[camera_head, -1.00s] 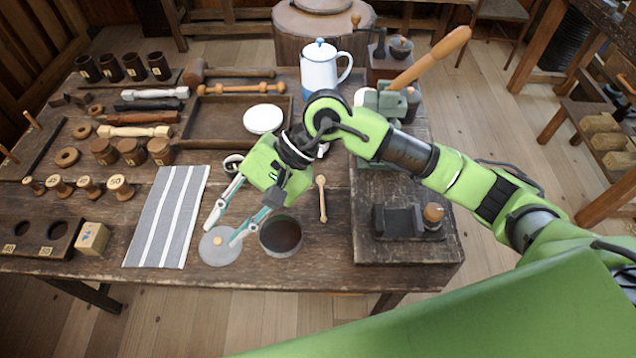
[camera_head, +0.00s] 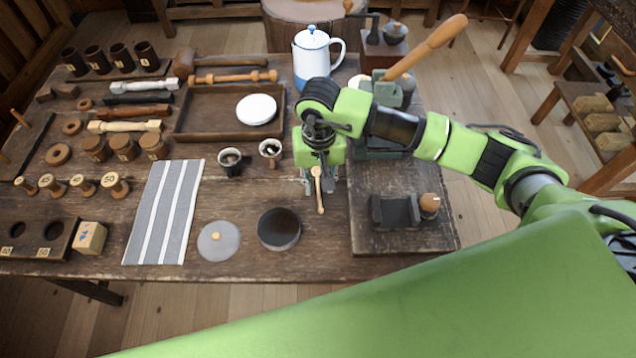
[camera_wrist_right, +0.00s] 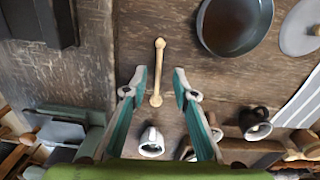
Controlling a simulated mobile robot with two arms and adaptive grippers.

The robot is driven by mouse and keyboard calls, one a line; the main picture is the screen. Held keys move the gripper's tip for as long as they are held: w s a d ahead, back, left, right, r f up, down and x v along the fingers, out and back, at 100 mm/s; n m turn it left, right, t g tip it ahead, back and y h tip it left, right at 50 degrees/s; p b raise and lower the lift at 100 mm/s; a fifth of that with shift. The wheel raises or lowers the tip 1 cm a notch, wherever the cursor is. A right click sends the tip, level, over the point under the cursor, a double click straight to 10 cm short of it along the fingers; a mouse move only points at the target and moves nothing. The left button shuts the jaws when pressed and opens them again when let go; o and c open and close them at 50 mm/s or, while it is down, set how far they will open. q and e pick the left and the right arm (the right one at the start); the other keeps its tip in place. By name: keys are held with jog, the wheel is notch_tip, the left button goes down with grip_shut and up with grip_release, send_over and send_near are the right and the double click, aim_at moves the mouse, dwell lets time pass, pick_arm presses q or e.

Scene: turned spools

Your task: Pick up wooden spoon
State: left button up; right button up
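The small wooden spoon (camera_head: 320,199) lies on the dark table, to the right of the black pan, its long axis running roughly front to back. It also shows in the right wrist view (camera_wrist_right: 158,72). My right gripper (camera_head: 319,188) points down over the spoon's far part. In the right wrist view its fingers (camera_wrist_right: 160,84) are open, one on each side of the spoon, with clear gaps and no contact visible. Part of the spoon's far end is hard to make out against the gripper in the head view. My left gripper is not in view.
The black pan (camera_head: 279,229) and its grey lid (camera_head: 218,241) lie to the left. Two small cups, one (camera_head: 230,161) and another (camera_head: 270,152), stand left of the gripper. A dark raised board (camera_head: 400,243) lies close on the right. Bare table surrounds the spoon's near end.

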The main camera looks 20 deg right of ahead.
aim_at(320, 199)
jog(key=shift+s+f, duration=0.15)
jog(key=shift+f, duration=0.25)
notch_tip(320, 199, down, 4)
jog(key=shift+r+p, duration=0.2)
jog(key=shift+p, duration=0.75)
jog(key=shift+f, duration=0.45)
grip_shut()
